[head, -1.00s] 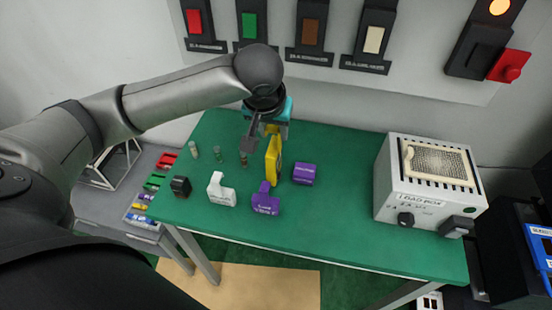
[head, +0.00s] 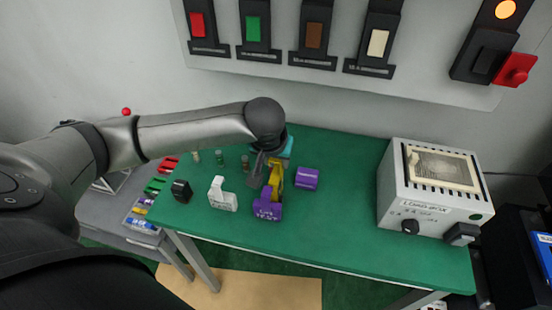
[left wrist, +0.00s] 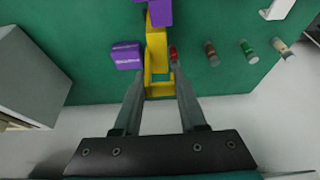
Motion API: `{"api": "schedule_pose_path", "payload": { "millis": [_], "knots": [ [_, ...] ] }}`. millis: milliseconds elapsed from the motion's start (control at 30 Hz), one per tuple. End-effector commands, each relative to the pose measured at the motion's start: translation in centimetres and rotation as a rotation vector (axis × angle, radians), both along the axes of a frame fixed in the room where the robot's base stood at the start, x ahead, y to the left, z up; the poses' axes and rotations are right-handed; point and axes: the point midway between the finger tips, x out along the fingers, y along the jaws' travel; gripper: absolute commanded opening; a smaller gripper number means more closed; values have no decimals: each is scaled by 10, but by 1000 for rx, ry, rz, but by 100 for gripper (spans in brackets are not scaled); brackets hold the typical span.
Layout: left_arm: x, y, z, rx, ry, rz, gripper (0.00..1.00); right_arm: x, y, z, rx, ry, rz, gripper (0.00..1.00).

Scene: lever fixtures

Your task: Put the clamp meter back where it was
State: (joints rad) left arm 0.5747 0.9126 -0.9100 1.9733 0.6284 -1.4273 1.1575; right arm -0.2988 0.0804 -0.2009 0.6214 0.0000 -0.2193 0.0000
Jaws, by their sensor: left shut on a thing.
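The yellow clamp meter (head: 276,180) is in my left gripper (head: 268,166), low over the green table. In the left wrist view the two fingers of the gripper (left wrist: 158,74) lie on either side of the meter's yellow frame (left wrist: 156,50). The purple holder (head: 267,210) stands on the table at the meter's lower end. The holder also shows at the top of the left wrist view (left wrist: 159,12), where it overlaps the meter's end. I cannot tell whether the meter is seated in it. My right gripper is out of view.
A purple block (head: 307,178) stands close right of the meter. A white holder (head: 222,195) and a black block (head: 181,190) stand to the left. Several small vials stand behind them. The load box (head: 430,190) fills the table's right end; the table between is clear.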

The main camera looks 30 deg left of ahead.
Motion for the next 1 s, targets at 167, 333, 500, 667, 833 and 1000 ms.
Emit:
{"api": "schedule_pose_path", "payload": {
  "millis": [167, 333, 500, 667, 833, 1000],
  "knots": [
    [0, 0, 0, 0, 1, 0, 59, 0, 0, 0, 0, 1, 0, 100],
    [0, 0, 0, 0, 1, 0, 71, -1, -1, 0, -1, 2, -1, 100],
    [0, 0, 0, 0, 0, 0, 71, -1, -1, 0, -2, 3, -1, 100],
    [-3, -1, 9, 0, 1, 0, 71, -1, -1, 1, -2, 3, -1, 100],
    [-13, -4, 38, 0, -2, -1, 71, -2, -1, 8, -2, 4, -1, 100],
    [-27, -8, 72, -1, -1, -1, 71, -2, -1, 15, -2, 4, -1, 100]
  ]
}}
